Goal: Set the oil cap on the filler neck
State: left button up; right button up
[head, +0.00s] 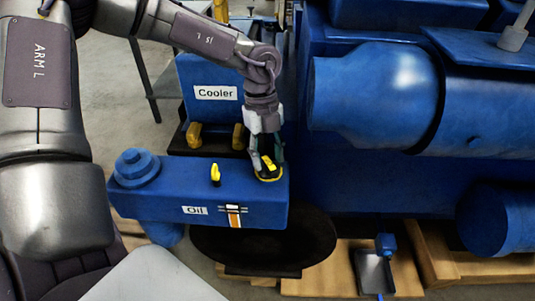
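The oil cap (269,174) is a yellow disc with a raised yellow grip and dark parts. It is at the right end of the top of the blue oil housing (259,208), which carries an "Oil" label. My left gripper (267,163) points down over the cap, with one finger at each side of it, and appears shut on it. The cap looks roughly level. The filler neck is hidden under the cap and fingers, so I cannot tell whether the cap is fully seated. My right gripper is not in view.
A yellow handle (215,174) stands up from the oil housing, and a round blue knob (137,165) is at its left. The blue cooler (207,115) stands behind with yellow clamps. The large blue engine (375,97) fills the right. A black round plate (300,245) lies below.

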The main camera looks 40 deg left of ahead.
pick_arm(q)
notch_tip(320, 180, up, 12)
jog(key=w+a, duration=0.1)
jog(key=a, duration=0.1)
dwell(0.5)
